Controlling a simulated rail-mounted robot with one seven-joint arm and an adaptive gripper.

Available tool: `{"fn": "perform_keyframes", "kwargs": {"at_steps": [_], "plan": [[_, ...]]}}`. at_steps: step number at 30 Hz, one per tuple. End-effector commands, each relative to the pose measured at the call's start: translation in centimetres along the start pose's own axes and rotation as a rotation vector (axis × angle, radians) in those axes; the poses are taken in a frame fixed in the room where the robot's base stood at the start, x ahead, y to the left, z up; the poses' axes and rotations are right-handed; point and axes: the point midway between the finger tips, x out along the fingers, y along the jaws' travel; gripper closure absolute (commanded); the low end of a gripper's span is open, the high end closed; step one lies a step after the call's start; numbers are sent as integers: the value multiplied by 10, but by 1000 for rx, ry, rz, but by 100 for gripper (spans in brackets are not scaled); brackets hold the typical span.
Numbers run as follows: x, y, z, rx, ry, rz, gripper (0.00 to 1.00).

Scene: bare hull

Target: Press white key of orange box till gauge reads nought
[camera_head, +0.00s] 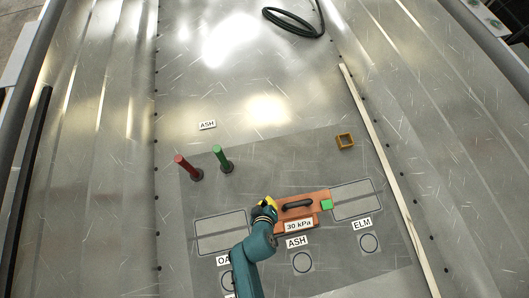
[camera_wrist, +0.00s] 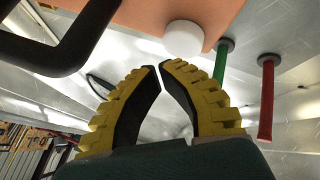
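The orange box (camera_head: 316,197) has a black handle (camera_head: 297,204) on top and stands between two outlined panels. In the wrist view the orange box (camera_wrist: 140,12) carries a round white key (camera_wrist: 183,39). My gripper's yellow and black fingers (camera_wrist: 160,66) have their tips together, with nothing between them, just short of the white key in the picture. I cannot tell whether they touch it.
A red post (camera_head: 188,168) and a green post (camera_head: 222,159) stand left of the box. A pale strip (camera_head: 380,150) runs along the right. A black hose (camera_head: 293,17) lies far back. The middle floor is clear.

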Motion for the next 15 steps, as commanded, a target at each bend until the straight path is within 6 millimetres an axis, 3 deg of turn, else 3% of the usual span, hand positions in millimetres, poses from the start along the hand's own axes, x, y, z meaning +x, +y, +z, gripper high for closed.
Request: {"fn": "perform_keyframes", "kwargs": {"at_steps": [3, 4, 15], "plan": [[0, 0, 0, 0, 0, 0, 96], [0, 0, 0, 0, 0, 0, 100], [0, 0, 0, 0, 0, 0, 100]]}}
